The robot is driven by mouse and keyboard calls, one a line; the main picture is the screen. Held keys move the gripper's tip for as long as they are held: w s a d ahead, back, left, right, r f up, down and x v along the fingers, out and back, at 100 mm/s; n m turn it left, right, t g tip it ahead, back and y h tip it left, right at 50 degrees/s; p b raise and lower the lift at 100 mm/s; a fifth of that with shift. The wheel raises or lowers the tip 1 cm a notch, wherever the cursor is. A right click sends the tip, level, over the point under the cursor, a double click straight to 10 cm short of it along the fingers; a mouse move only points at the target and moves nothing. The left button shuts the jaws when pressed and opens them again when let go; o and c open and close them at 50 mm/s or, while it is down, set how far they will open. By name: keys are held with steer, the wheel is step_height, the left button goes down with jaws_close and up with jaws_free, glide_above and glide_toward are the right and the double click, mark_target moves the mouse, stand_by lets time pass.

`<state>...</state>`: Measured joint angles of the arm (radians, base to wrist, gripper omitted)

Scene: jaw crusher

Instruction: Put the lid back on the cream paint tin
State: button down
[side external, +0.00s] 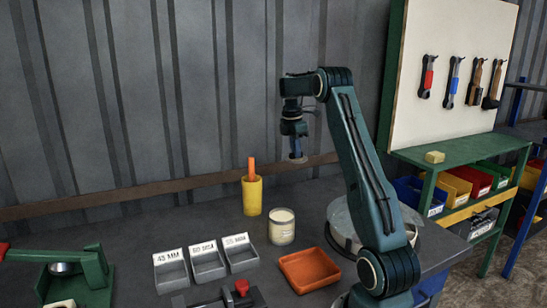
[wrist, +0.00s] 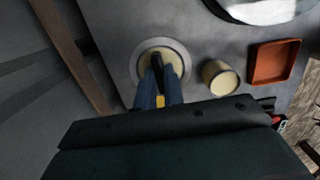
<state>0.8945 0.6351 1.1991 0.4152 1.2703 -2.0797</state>
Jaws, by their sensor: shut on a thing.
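The cream paint tin (side external: 281,230) stands upright and open on the grey bench in the side view, with pale cream at its mouth. It also shows in the wrist view (wrist: 221,79), to the right of my fingers. My gripper (side external: 298,155) points down, raised well above the bench, above and slightly right of the tin in the side view. In the wrist view my blue fingers (wrist: 158,82) are shut on the dark knob of a round lid (wrist: 178,50) with a grey rim and a cream middle. The lid hangs clear of the tin.
A yellow cup (side external: 252,198) holding an orange stick stands left of the tin. Three labelled grey trays (side external: 207,264) lie at front left. An orange tray (side external: 309,270) lies in front of the tin. A green press (side external: 92,275) stands at far left.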

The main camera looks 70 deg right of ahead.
stand_by(0.6)
steer(key=shift+w+a+f+n, duration=0.1)
steer(key=shift+a+n, duration=0.2)
steer(key=shift+a, duration=0.55)
steer(key=s+a+f+n, duration=0.1)
steer(key=a+f+n, duration=0.1)
steer(key=a, duration=0.6)
steer(key=a+f+n, duration=0.2)
steer(key=a+n, duration=0.1)
steer(key=a, duration=0.5)
steer(key=shift+s+a+t, duration=0.3)
steer(key=shift+s+a, duration=0.1)
steer(key=shift+f, duration=0.25)
steer(key=shift+f, duration=2.95)
steer(key=shift+f, duration=0.2)
